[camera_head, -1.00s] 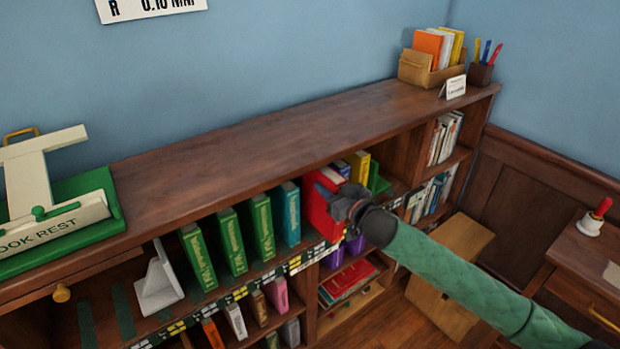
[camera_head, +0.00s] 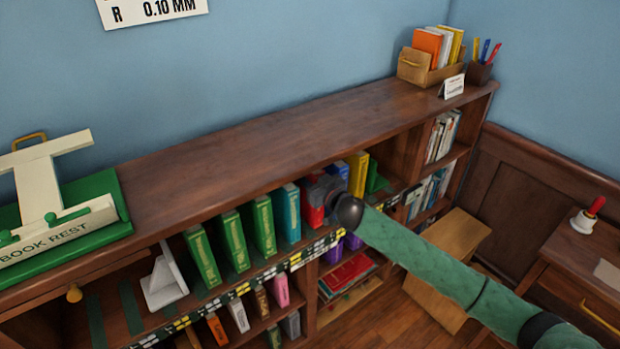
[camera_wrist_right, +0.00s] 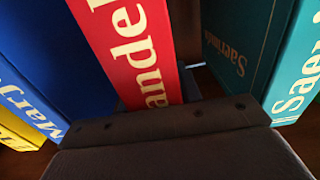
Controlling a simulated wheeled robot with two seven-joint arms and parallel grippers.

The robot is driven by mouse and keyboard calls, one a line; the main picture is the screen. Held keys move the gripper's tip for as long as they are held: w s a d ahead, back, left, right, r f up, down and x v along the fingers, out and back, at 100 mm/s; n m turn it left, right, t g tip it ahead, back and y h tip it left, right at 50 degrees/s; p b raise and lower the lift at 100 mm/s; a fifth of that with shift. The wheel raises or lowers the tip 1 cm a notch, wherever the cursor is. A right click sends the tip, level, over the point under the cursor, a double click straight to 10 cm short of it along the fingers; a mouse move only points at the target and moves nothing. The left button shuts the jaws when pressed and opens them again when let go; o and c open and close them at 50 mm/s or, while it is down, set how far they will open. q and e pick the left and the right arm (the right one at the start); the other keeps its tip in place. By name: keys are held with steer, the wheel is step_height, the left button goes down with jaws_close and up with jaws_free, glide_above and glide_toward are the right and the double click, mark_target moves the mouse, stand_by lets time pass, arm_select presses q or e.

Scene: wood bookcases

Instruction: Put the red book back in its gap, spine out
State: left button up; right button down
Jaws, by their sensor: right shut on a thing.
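The red book (camera_head: 312,214) stands in the upper shelf row between a teal book (camera_head: 287,212) and a blue book (camera_head: 340,172). My right gripper (camera_head: 326,188) is shut on it and partly hides it. In the right wrist view the red book's lettered spine (camera_wrist_right: 130,45) faces out, with the blue book (camera_wrist_right: 45,60) to its left and teal books (camera_wrist_right: 270,60) to its right. A dark narrow space shows between red and teal. The gripper's dark body (camera_wrist_right: 170,125) covers the lower part. How deep the book sits is hard to tell. My left gripper is not in view.
Several green books (camera_head: 232,240) and a white bookend (camera_head: 163,280) stand to the left on the same shelf. A yellow book (camera_head: 358,174) stands right of the blue one. The bookcase top (camera_head: 250,150) is clear between the book rest (camera_head: 70,225) and the box (camera_head: 430,72).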

steer(key=shift+f, duration=0.55)
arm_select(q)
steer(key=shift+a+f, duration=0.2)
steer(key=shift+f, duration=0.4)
arm_select(e)
steer(key=shift+f, duration=0.1)
steer(key=c, duration=1)
jaws_free()
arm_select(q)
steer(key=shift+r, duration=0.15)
arm_select(e)
steer(key=shift+o, duration=0.2)
